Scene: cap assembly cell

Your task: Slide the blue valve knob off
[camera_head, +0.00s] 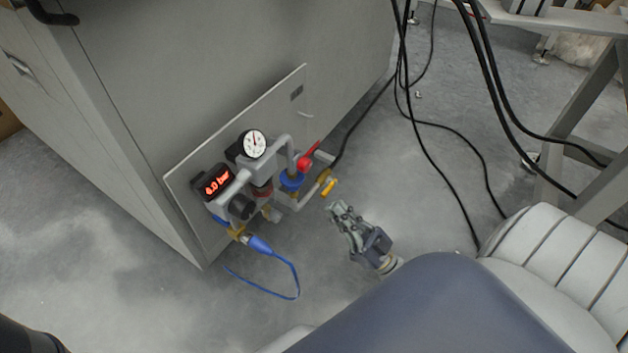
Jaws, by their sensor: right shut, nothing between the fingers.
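The blue valve knob (291,181) is a round blue part on the pipework low on the grey cabinet, just below a red lever handle (308,160). My right gripper (338,208) is shut and empty. In the picture it is to the right of and below the blue knob, apart from it, close to a yellow lever (328,187). My left gripper is not in view.
The panel (185,180) carries a pressure gauge (254,144), a red digital display reading 6.0 bar (216,183) and a blue air hose (297,282). Black cables (421,130) hang to the right. The grey floor (440,215) between is mostly clear.

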